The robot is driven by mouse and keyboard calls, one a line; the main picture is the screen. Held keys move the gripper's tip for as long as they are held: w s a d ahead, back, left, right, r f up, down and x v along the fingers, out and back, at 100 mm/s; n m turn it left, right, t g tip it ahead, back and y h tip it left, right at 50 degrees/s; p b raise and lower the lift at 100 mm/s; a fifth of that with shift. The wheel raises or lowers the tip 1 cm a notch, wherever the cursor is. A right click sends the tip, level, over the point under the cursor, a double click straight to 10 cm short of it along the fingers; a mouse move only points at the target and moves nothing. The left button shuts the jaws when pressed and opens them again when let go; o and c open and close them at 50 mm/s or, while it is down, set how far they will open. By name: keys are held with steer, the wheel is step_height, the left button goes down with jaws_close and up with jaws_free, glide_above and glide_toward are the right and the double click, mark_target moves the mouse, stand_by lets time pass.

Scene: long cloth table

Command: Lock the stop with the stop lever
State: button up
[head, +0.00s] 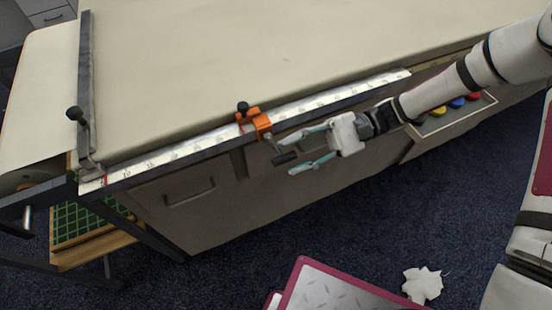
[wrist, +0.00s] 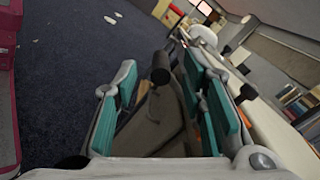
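The orange stop (head: 260,122) sits on the white ruler rail (head: 180,151) along the table's front edge, with a black knob (head: 243,107) on top. Its stop lever (head: 284,158) has a black cylindrical grip and sticks out in front of the rail. My gripper (head: 286,154) is open, its teal-padded fingers above and below the lever's grip in the head view. In the wrist view, the black lever grip (wrist: 160,67) shows between the open fingers (wrist: 160,90), apart from both pads. The orange stop is mostly hidden behind the right finger there.
A dark bar (head: 86,70) with a black knob crosses the cloth table (head: 250,45) at the left. Below the rail is a cabinet front with a handle (head: 190,193). A tray of coloured pieces (head: 455,120) lies under my arm. A red-edged platform (head: 340,288) stands on the floor.

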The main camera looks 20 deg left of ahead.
steer(key=v, duration=0.6)
steer(key=shift+f, duration=0.1)
stand_by(0.3)
steer(key=s+d+r+t+h+p, duration=0.3)
steer(key=s+d+r+t+h, duration=0.1)
steer(key=d+r, duration=0.4)
steer(key=s+d+r+t+h+p, duration=0.3)
steer(key=s+d+r+t, duration=0.3)
steer(key=r, duration=0.5)
steer(key=s+d+r+n+t+h+p, duration=0.1)
steer(key=s+d+r+t+h+p, duration=0.2)
steer(key=s+d+r+t, duration=0.3)
steer(key=shift+d+r+t+h, duration=0.9)
steer(key=shift+d+r, duration=0.95)
steer(key=shift+d, duration=1.1)
